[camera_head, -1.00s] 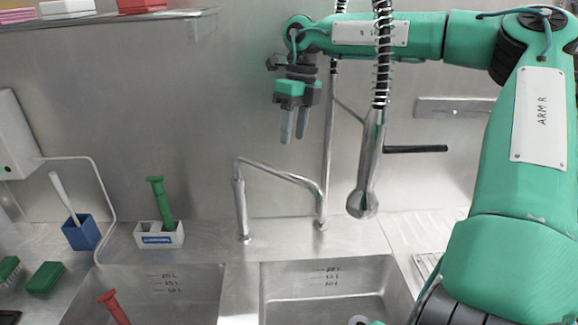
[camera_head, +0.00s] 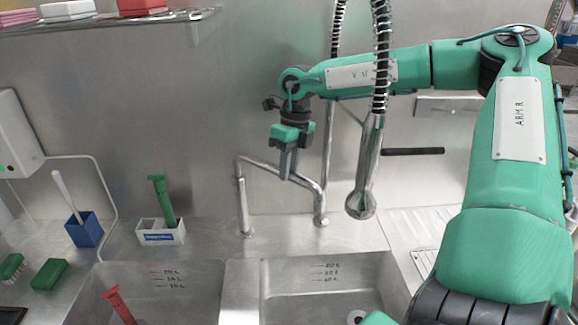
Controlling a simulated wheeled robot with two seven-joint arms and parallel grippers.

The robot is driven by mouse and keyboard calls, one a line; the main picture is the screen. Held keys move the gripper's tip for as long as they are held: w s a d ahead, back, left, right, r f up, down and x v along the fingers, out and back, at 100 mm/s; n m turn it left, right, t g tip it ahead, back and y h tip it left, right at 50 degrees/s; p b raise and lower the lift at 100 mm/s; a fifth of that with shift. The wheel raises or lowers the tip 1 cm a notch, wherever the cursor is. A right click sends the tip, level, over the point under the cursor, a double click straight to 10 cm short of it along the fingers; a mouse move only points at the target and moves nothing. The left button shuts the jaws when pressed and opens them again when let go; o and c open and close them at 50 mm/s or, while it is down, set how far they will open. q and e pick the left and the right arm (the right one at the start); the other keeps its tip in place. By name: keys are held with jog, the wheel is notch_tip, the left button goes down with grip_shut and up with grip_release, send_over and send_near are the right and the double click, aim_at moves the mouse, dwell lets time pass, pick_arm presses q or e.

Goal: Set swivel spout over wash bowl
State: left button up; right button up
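The swivel spout (camera_head: 272,170) is a bent steel tube behind the two sinks. It runs from an upright at the right across to the left, where a second upright section (camera_head: 242,208) stands. My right gripper (camera_head: 287,176) points down from above, its fingertips at the spout's cross tube; contact is unclear. The fingers look close together, and I cannot tell whether they are shut. Two steel basins lie in front, a left one (camera_head: 205,290) and a right one (camera_head: 285,280), both with volume marks. Which is the wash bowl is not clear. My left gripper is out of view.
A spray hose with its spray head (camera_head: 361,203) hangs right of my gripper, in front of my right forearm. A white holder with a green-handled tool (camera_head: 163,202), a blue cup (camera_head: 85,230) and a green brush (camera_head: 48,274) stand left. A shelf (camera_head: 110,19) is above left.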

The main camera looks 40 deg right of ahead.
grip_shut()
